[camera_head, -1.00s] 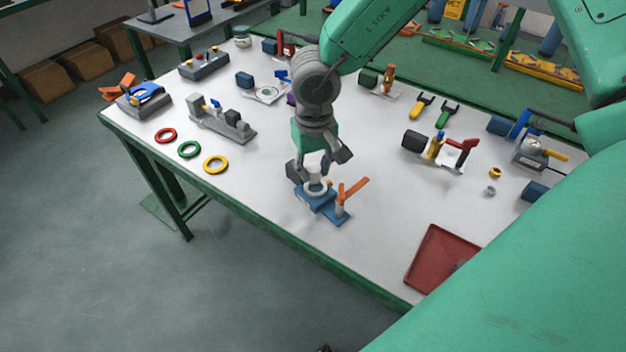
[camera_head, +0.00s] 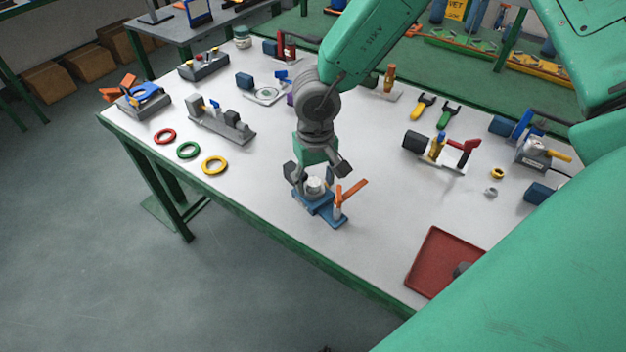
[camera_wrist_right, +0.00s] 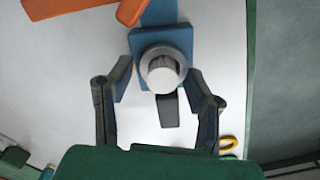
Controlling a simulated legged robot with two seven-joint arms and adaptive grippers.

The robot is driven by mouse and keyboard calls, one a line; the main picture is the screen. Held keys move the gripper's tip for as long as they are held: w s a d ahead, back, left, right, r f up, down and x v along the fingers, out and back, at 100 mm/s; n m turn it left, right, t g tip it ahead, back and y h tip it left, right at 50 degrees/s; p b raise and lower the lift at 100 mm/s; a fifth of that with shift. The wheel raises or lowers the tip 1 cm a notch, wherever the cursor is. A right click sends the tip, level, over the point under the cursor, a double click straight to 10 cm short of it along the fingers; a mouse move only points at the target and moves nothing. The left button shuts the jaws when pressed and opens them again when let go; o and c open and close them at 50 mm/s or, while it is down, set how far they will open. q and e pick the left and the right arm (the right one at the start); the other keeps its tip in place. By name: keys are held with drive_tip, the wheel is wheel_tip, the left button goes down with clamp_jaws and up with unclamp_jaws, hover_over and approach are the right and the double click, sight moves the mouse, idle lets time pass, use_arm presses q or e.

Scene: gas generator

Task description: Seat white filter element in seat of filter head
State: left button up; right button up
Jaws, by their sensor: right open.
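The white filter element (camera_head: 315,184) stands in the ring-shaped seat of the blue filter head (camera_head: 320,206) near the table's front edge. In the right wrist view the white filter element (camera_wrist_right: 162,74) shows end-on, inside the pale ring on the blue block (camera_wrist_right: 181,41). It looks upright; how deep it sits I cannot tell. My right gripper (camera_head: 317,174) is open above the filter head. In the right wrist view my right gripper (camera_wrist_right: 161,84) has a finger on each side of the element, with gaps to it. My left gripper is not in view.
An orange lever (camera_head: 352,190) rises on the filter head's right side. A red tray (camera_head: 440,262) lies at the front right. Red, green and yellow rings (camera_head: 215,165) lie to the left. Bare table lies between the filter head and these.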

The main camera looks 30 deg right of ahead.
sight(315, 181)
wheel_tip(315, 181, up, 12)
drive_tip(key=p, duration=0.2)
drive_tip(key=shift+f, duration=0.15)
drive_tip(key=shift+d, duration=0.1)
